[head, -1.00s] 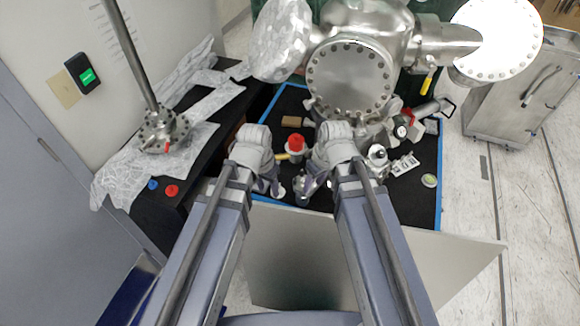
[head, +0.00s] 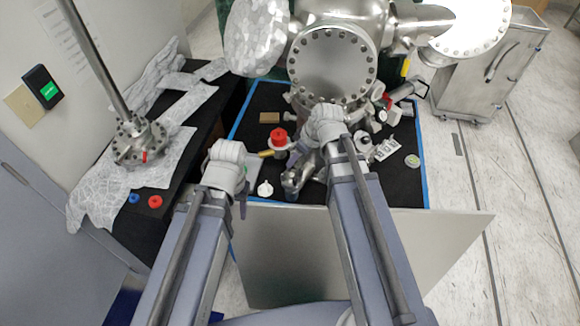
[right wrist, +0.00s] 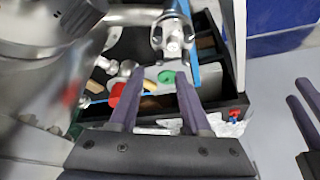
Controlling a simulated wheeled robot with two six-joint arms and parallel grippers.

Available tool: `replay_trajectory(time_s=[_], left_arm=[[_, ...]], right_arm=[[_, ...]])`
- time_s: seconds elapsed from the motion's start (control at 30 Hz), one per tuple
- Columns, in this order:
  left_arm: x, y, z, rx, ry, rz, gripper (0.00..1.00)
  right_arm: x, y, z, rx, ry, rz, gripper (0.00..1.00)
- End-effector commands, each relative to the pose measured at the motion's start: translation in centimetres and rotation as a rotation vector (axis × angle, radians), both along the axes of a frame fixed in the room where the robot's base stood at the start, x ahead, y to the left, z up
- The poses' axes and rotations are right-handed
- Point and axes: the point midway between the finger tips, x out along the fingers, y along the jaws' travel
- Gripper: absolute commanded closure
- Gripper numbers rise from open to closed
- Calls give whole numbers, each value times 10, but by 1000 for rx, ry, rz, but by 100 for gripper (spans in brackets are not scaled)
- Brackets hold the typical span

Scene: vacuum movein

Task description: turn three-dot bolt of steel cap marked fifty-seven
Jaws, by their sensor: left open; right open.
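A large steel chamber shows round bolted plates: a front one (head: 333,65), a left one (head: 257,38) and a bright right one (head: 472,28). I cannot read a fifty-seven or bolt dots on any of them. My right gripper (right wrist: 156,85) is open and empty in the right wrist view, its fingers above the clutter, with the blurred chamber at the left. In the head view it is mostly hidden by its arm near the chamber's foot. My left gripper (head: 240,190) is open at the black table's front left, largely hidden behind its wrist.
A red-topped part (head: 278,138), a brown block (head: 269,117) and several steel fittings lie on the black table (head: 395,190), edged in blue tape. A rod with a bolted flange (head: 138,142) stands on the foil-covered left bench. A steel cart (head: 490,75) stands at right.

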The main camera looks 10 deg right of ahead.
Motion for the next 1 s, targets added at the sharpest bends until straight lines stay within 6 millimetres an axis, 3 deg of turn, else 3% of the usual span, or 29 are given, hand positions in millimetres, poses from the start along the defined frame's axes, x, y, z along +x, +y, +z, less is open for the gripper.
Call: replay_trajectory(time_s=[0.03, 0.33, 0.73, 1.0], left_arm=[[0, 0, -12, 0, 0, 0, 52], [0, 0, -48, 0, 0, 1, 52], [0, 0, -53, 0, 0, 0, 52], [0, 0, -53, 0, 0, 0, 52]], right_arm=[[3, 2, -12, 0, 0, 1, 52], [13, 12, -48, -1, 0, 1, 52], [16, 15, -53, 0, 1, -1, 52], [16, 15, -54, 0, 0, -1, 80]])
